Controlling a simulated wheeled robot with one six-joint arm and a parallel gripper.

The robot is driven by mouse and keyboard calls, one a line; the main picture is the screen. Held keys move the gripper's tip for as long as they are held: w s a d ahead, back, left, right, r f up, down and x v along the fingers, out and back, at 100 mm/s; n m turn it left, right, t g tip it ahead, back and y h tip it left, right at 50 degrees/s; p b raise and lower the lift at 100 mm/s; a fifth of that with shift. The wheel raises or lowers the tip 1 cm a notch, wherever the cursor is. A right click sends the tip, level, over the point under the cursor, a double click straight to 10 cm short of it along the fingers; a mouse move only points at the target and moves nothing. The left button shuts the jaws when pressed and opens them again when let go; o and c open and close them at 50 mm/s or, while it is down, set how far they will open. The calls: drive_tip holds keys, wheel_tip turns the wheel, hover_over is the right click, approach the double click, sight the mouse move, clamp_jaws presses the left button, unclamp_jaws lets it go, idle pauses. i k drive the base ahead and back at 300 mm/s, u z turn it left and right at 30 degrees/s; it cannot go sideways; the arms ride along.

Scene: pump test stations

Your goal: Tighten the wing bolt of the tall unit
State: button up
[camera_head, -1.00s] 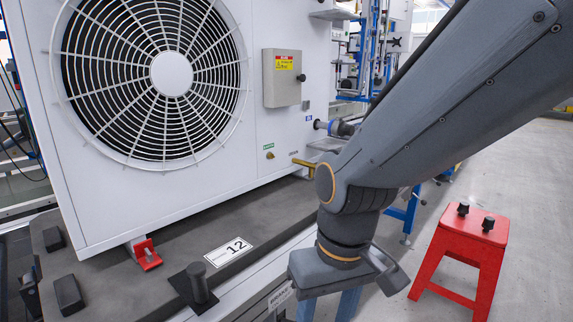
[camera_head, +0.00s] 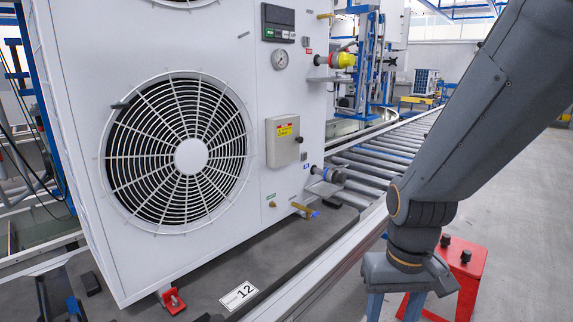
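The tall unit (camera_head: 264,190) is a white cabinet on a dark base, with a round fan grille (camera_head: 192,157) on its front and part of a second grille above. A small dark grey piece (camera_head: 122,103) sits at the upper left rim of the lower grille; I cannot tell whether it is the wing bolt. My gripper (camera_head: 395,308) is at the lower right, well right of the unit, pointing down. Its two blue fingers stand apart with nothing seen between them; their tips are cut off by the bottom edge.
The front also carries a grey switch box (camera_head: 284,141), a gauge (camera_head: 280,60) and a brass valve (camera_head: 303,209). A red clamp (camera_head: 173,301) is at its foot. A roller conveyor (camera_head: 385,150) runs behind. A red stool (camera_head: 465,275) stands beside my gripper; floor at right is clear.

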sight(174, 303)
drive_tip(key=u, duration=1.4)
